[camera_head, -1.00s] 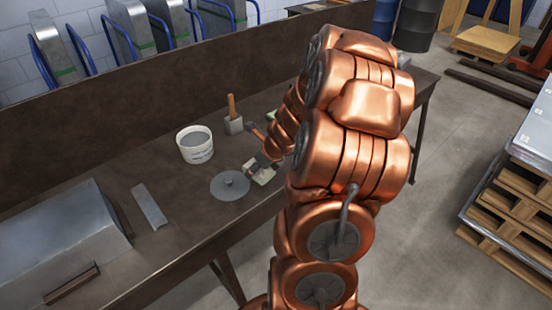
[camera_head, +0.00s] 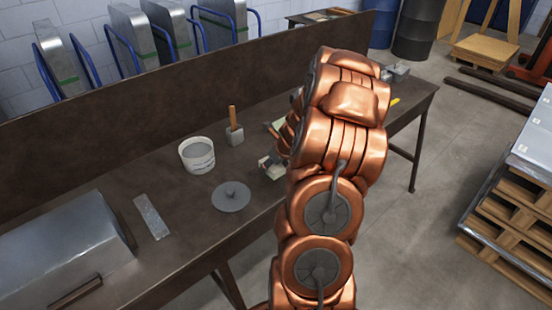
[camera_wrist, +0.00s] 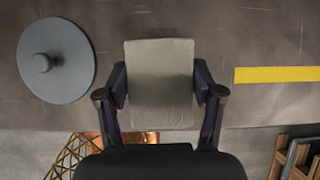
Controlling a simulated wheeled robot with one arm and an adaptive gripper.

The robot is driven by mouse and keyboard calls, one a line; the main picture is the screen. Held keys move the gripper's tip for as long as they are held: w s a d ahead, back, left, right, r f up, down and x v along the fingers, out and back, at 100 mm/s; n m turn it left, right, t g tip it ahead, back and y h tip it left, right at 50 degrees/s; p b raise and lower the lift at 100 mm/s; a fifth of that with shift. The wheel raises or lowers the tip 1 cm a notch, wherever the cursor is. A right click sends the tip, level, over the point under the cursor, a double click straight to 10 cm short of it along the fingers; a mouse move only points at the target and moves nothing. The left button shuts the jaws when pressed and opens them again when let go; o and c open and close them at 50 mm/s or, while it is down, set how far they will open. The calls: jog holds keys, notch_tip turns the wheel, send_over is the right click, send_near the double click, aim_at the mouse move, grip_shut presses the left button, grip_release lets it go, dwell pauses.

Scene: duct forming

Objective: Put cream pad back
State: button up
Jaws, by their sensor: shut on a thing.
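The cream pad (camera_wrist: 160,104) is a pale, cloth-like block that shows between the two fingers in the wrist view. My gripper (camera_wrist: 160,82) is shut on it, with one finger on each side. In the head view the pad (camera_head: 265,162) is small and partly hidden by my gripper (camera_head: 272,167), near the bench's front edge and right of the grey disc. The wrist view shows the bench top behind the pad; I cannot tell whether the pad touches it.
A grey disc with a knob (camera_head: 231,196), a white bucket (camera_head: 197,156), a wooden-handled tool (camera_head: 234,128) and a flat metal strip (camera_head: 152,217) stand on the brown bench (camera_head: 95,160). A yellow strip (camera_wrist: 277,74) lies right of the pad. My arm hides part of the bench.

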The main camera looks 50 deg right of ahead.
jog(key=w+d, duration=0.1)
jog(key=w+d+p, duration=0.1)
jog(key=d, duration=0.2)
jog(key=shift+w+d+f+p, duration=0.2)
jog(key=shift+w+d+p, duration=0.1)
jog(key=shift+w+d, duration=0.1)
jog(key=shift+w+d+f, duration=0.15)
jog(key=shift+w+d, duration=0.05)
jog(key=shift+d, duration=0.1)
jog(key=shift+f+p, duration=0.5)
jog(key=shift+f, duration=1.25)
jog(key=shift+f, duration=0.1)
jog(key=o, duration=1.1)
